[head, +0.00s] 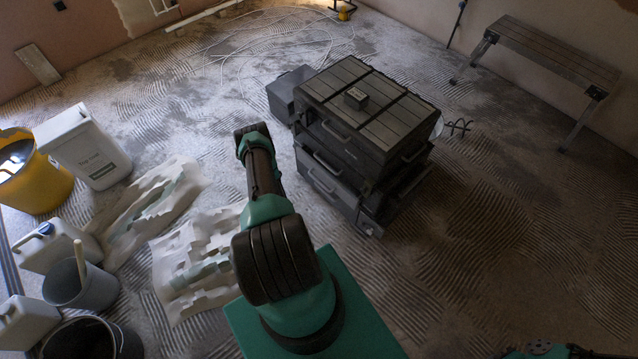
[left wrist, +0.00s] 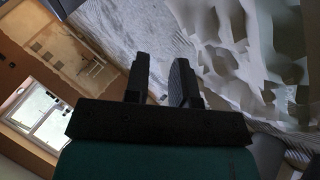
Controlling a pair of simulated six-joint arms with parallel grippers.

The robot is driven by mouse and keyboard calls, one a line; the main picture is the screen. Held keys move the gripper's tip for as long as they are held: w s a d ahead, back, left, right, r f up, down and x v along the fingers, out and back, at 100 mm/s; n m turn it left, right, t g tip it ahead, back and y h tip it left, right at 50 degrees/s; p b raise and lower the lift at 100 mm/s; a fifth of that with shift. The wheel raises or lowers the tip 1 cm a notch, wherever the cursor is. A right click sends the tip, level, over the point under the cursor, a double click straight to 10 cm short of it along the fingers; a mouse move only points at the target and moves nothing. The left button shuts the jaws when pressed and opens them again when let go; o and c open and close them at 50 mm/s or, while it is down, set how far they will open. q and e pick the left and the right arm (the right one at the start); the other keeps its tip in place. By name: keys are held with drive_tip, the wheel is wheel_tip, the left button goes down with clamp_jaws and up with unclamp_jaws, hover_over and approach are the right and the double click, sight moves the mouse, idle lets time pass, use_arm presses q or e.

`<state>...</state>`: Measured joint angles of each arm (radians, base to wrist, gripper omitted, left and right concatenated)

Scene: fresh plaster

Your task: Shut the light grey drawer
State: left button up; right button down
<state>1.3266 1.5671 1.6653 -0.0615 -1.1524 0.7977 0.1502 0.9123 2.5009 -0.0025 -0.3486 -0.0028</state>
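A dark grey chest of drawers (head: 356,140) stands right of centre in the head view. Several drawers with bar handles face the near left. A lower drawer (head: 326,185) appears to stand out a little from the body. No drawer looks clearly light grey in this shade, so I cannot tell which one is meant. My left arm rises left of the chest, apart from it; its fingers are not clear in the head view. In the left wrist view my left gripper (left wrist: 160,75) is open, with nothing between its fingers. My right gripper is not in view.
A bench (head: 545,50) stands back right. Crumpled sheets (head: 190,262), a yellow bucket (head: 35,178) and a white container (head: 86,147) are at left.

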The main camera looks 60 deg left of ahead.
sight(319, 182)
use_arm(q)
drive_tip(key=w+d+r+t+y, duration=0.1)
drive_tip(key=w+d+r+t, duration=0.4)
drive_tip(key=w+d+t, duration=0.4)
drive_tip(key=w+t, duration=0.1)
drive_tip(key=w, duration=0.1)
drive_tip(key=shift+w+r+m, duration=0.3)
drive_tip(key=shift+r, duration=0.1)
drive_tip(key=x, duration=1.7)
drive_tip(key=shift+w, duration=0.15)
drive_tip(key=shift+c, duration=0.4)
clamp_jaws()
